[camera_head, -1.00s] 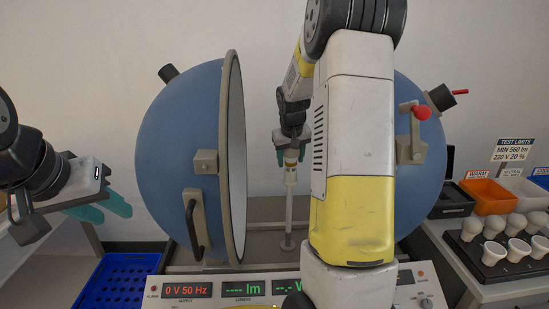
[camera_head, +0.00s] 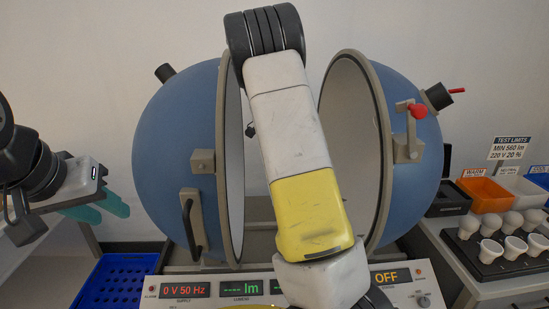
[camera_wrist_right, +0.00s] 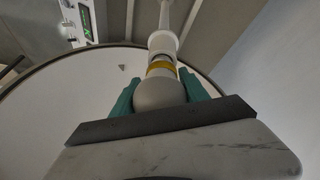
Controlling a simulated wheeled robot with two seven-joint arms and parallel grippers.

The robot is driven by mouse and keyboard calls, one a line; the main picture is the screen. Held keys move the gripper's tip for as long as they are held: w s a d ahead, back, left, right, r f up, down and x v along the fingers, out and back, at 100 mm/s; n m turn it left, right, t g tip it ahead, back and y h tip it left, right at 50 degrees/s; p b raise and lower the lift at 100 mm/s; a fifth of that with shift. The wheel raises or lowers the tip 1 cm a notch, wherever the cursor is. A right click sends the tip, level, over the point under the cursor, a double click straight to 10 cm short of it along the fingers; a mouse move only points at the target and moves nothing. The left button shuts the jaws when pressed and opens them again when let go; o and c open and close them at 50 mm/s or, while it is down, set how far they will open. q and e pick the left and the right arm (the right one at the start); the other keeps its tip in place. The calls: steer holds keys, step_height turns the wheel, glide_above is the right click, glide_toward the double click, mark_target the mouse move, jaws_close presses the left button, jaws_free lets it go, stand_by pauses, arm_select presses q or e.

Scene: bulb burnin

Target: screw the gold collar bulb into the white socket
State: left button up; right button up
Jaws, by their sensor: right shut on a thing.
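In the right wrist view the bulb (camera_wrist_right: 158,94) has a pale round globe and a gold collar (camera_wrist_right: 160,66). The white socket (camera_wrist_right: 163,42) on its pale post is in line with the bulb's collar end. They look touching; how far the bulb sits in the socket cannot be told. My right gripper (camera_wrist_right: 160,80) is shut on the globe, one teal finger on each side. In the head view my right arm hides this gripper, the bulb and the socket. My left gripper (camera_head: 107,212) is at the far left, empty, its teal fingers apart.
The blue sphere's left half (camera_head: 175,150) and right half (camera_head: 412,190) stand open around my right arm. A control panel (camera_head: 222,290) is in front. A black tray of several bulbs (camera_head: 480,262), an orange bin (camera_head: 487,194) and a blue crate (camera_head: 117,283) stand at the sides.

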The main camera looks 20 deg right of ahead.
steer(key=m+g, duration=0.1)
steer(key=m, duration=0.1)
steer(key=m+g, duration=0.1)
steer(key=m, duration=0.2)
steer(key=shift+s+a+f+y, duration=0.1)
steer(key=shift+s+f+y, duration=0.05)
steer(key=shift+y, duration=0.15)
steer(key=m, duration=0.1)
steer(key=m+g, duration=0.1)
steer(key=m, duration=0.1)
steer(key=shift+s+y, duration=0.3)
steer(key=shift+y, duration=0.1)
steer(key=o, duration=1.3)
steer(key=shift+c, duration=0.2)
